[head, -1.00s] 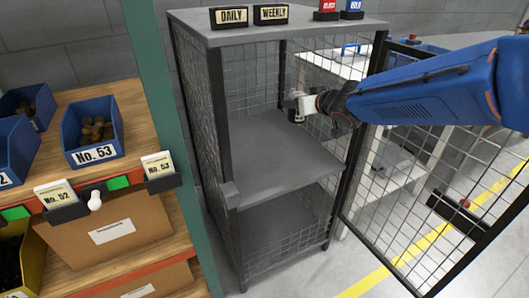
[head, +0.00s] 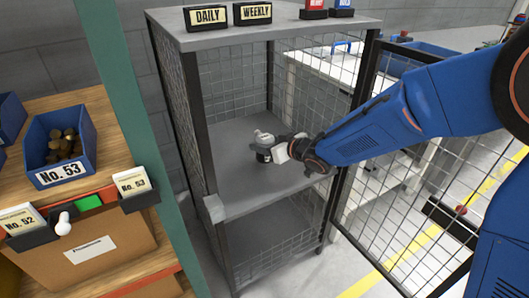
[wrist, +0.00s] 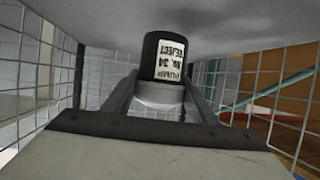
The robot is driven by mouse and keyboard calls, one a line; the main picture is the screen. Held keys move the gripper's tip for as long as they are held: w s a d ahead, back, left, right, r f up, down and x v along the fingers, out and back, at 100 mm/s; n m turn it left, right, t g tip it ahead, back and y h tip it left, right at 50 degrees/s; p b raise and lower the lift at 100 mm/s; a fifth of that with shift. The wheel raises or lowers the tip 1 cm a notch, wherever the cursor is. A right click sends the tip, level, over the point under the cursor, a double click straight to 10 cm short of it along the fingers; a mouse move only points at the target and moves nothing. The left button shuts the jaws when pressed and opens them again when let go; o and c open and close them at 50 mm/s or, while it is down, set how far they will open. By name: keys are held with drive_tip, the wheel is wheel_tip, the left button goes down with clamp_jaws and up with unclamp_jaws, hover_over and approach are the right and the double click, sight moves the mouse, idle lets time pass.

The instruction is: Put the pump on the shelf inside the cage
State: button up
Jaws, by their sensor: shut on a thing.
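The pump (head: 264,147) is a small dark cylinder with a pale upper part. It is upright inside the cage (head: 204,115), over the middle shelf (head: 245,185). In the wrist view the pump (wrist: 162,58) appears upside down, with a white label marked No. 34. My gripper (head: 276,151) reaches in through the open front from the right and is shut on the pump. Its two fingers (wrist: 162,97) lie either side of the pump's pale part. The pump's base is at or just above the shelf; I cannot tell if it touches.
The mesh door (head: 415,165) stands open at the right, beside my arm. A rack with a blue No. 53 bin (head: 60,148) is at the left. The shelf around the pump is clear.

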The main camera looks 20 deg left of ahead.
drive_tip(key=shift+f, duration=1.75)
drive_tip(key=o, duration=1.5)
drive_tip(key=shift+f, duration=0.15)
drive_tip(key=shift+d+r, duration=0.2)
drive_tip(key=shift+r, duration=0.05)
drive_tip(key=v, duration=1.1)
drive_tip(key=shift+s+d+r, duration=0.1)
drive_tip(key=shift+s+d, duration=0.1)
drive_tip(key=shift+d, duration=0.05)
